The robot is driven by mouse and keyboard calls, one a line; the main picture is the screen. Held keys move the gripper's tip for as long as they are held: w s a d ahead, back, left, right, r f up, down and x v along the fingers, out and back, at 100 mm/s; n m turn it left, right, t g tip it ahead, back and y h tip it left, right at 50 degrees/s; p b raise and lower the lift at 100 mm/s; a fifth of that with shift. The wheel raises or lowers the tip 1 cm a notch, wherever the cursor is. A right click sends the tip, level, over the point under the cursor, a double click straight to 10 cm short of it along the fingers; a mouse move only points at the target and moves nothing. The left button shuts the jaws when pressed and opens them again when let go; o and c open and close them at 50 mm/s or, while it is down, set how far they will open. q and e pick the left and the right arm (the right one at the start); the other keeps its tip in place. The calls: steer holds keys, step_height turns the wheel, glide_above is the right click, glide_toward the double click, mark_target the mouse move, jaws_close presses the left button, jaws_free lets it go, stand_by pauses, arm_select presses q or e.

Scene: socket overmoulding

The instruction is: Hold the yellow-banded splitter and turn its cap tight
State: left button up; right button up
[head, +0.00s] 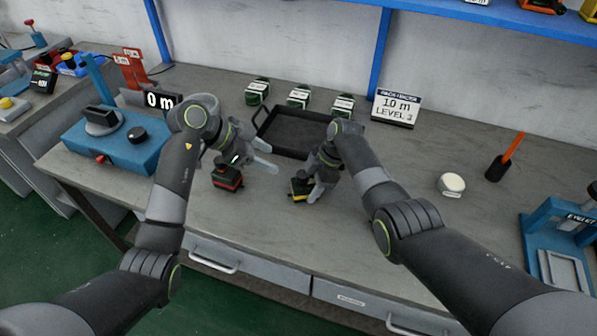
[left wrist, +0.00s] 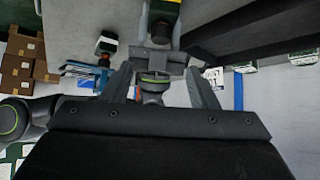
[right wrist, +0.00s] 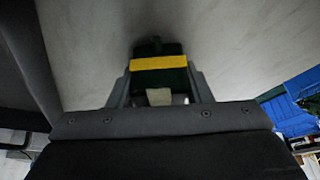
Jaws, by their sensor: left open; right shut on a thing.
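The yellow-banded splitter (head: 300,188) is a dark green block with a yellow band. My right gripper (head: 314,188) is shut on it, just above or at the bench; I cannot tell which. In the right wrist view the splitter (right wrist: 158,63) sits between the two fingers, with a dark stub at its far end that may be the cap. My left gripper (head: 266,156) is open and empty, to the left of the splitter and apart from it. In the left wrist view the splitter (left wrist: 164,10) shows at the top edge, partly hidden by my right gripper (left wrist: 158,58).
A red-banded splitter (head: 228,176) stands below my left gripper. A black tray (head: 262,128) lies behind both grippers, with several labelled green blocks (head: 298,97) behind it. A blue fixture (head: 125,150) stands left.

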mark_target(301, 174)
arm_select(q)
steer(key=x, duration=1.1)
steer(key=shift+w+d+f, duration=0.1)
steer(key=shift+w+f, duration=0.05)
steer(key=shift+f, duration=0.25)
steer(key=c, duration=1)
steer(key=shift+w+m+g, duration=0.15)
steer(key=shift+m+g, duration=0.95)
steer(key=shift+m, duration=0.3)
steer(key=shift+w+m+g, duration=0.2)
steer(key=shift+m+g, duration=0.9)
steer(key=shift+m, duration=0.3)
steer(key=shift+r+m, duration=0.15)
steer(key=shift+m, duration=0.15)
